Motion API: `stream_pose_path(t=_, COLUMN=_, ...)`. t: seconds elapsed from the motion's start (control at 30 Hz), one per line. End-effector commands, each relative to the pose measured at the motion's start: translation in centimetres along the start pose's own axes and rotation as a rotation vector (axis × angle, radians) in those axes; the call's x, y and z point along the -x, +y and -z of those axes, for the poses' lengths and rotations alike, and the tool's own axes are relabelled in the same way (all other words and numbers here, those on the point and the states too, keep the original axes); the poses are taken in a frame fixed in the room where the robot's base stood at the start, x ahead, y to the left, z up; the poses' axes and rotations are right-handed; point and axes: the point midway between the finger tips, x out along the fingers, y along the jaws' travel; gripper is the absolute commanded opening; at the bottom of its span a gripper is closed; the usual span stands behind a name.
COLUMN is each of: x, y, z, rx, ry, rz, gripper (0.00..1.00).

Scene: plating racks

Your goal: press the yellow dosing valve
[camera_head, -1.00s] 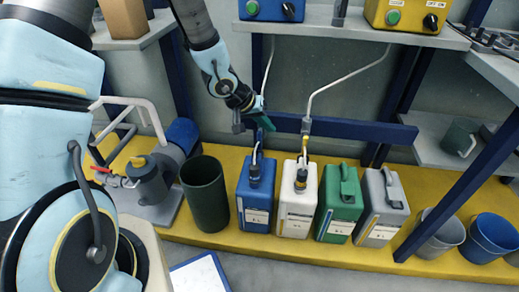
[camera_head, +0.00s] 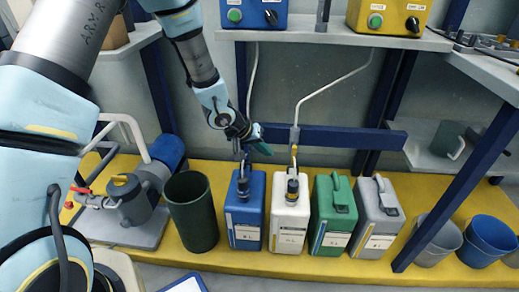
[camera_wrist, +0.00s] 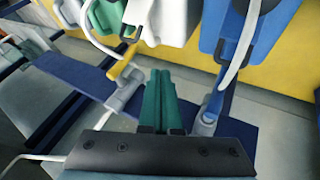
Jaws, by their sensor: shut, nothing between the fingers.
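The yellow dosing valve (camera_head: 294,150) is on the blue rail above the white canister (camera_head: 289,215). In the wrist view its yellow lever (camera_wrist: 122,63) is left of my fingers, joined to a grey body. My gripper (camera_head: 265,148) has green fingers, shut and empty. It is in front of the rail, between the yellow valve and the valve over the blue canister (camera_head: 245,212), apart from the yellow one. The wrist view shows my gripper (camera_wrist: 162,75) with its fingers together, pointing toward the canisters.
A green canister (camera_head: 334,218) and a grey canister (camera_head: 378,220) stand to the right on the yellow bench (camera_head: 330,264). A dark green bin (camera_head: 192,212) and a pump (camera_head: 133,190) stand left. A shelf with blue and yellow control boxes (camera_head: 389,18) hangs above the rail.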

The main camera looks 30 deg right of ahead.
Motion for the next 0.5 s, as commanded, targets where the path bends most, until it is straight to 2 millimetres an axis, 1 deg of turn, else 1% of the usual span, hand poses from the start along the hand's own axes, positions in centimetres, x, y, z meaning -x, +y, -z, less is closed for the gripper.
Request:
stream_pose_path(t=0.03, x=-1.6, y=-0.1, z=-0.3, rx=-0.003, ry=-0.002, rz=0.000, gripper=0.00)
stream_pose_path(t=0.17, x=-4.0, y=-0.1, z=-0.2, rx=-0.002, ry=-0.002, rz=0.000, gripper=0.00)
stream_pose_path(t=0.2, x=-4.1, y=0.8, z=-0.1, rx=-0.007, ry=0.000, rz=-0.002, gripper=0.00)
stream_pose_path(t=0.3, x=-4.6, y=2.1, z=-0.1, rx=-0.004, ry=0.001, rz=-0.001, gripper=0.00)
stream_pose_path(t=0.5, x=-5.2, y=3.3, z=0.0, rx=-0.002, ry=0.001, rz=0.002, gripper=0.00)
